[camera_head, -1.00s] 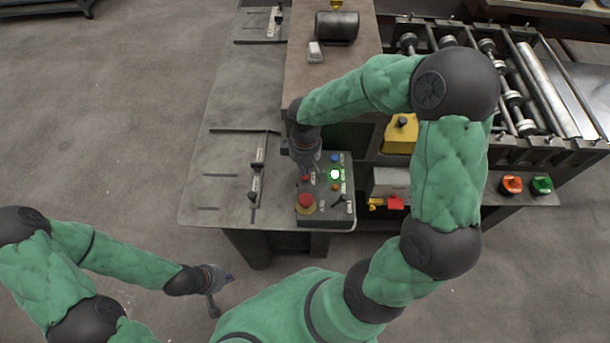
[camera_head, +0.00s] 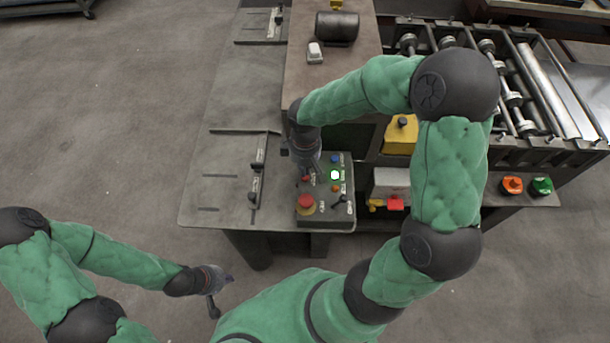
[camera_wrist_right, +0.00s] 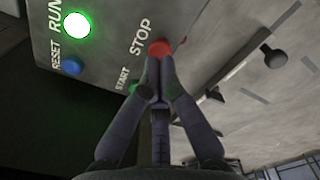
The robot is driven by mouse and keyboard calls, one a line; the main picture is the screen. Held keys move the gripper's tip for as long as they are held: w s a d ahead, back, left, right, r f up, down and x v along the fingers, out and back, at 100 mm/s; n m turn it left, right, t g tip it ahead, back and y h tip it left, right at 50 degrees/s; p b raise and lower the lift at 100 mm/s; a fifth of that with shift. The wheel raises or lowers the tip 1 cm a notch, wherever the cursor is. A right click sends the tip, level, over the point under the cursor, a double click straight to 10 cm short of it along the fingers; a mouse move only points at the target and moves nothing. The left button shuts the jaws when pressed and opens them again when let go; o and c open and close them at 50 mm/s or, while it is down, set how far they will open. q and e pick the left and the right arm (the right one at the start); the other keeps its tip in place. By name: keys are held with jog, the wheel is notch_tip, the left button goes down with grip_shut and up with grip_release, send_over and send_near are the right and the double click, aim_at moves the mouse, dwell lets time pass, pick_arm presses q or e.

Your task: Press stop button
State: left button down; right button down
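The control panel (camera_head: 340,214) sits on the near edge of the metal table. Its small red STOP button (camera_wrist_right: 160,47) shows just beyond my right fingertips in the right wrist view, beside the word STOP. My right gripper (camera_wrist_right: 158,62) has its fingers together with nothing between them. The tips are at the button's near edge; I cannot tell whether they touch it. In the head view my right gripper (camera_head: 308,169) is over the panel's left side. The RUN light (camera_wrist_right: 77,25) glows green-white. My left gripper (camera_head: 222,296) is open and empty, off the table at lower left.
The blue RESET button (camera_wrist_right: 72,66) and the green START button (camera_wrist_right: 133,88), partly hidden by a finger, are close by. A larger red knob (camera_head: 306,203) is at the panel's near left. Orange (camera_head: 512,184) and green (camera_head: 542,185) buttons are further right. The floor at left is clear.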

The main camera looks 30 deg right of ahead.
jog(key=shift+f+b, duration=0.95)
jog(key=shift+f, duration=0.3)
dwell(0.3)
jog(key=shift+r, duration=0.15)
jog(key=shift+r+p, duration=2.8)
jog(key=shift+r, duration=0.65)
jog(key=shift+f, duration=0.1)
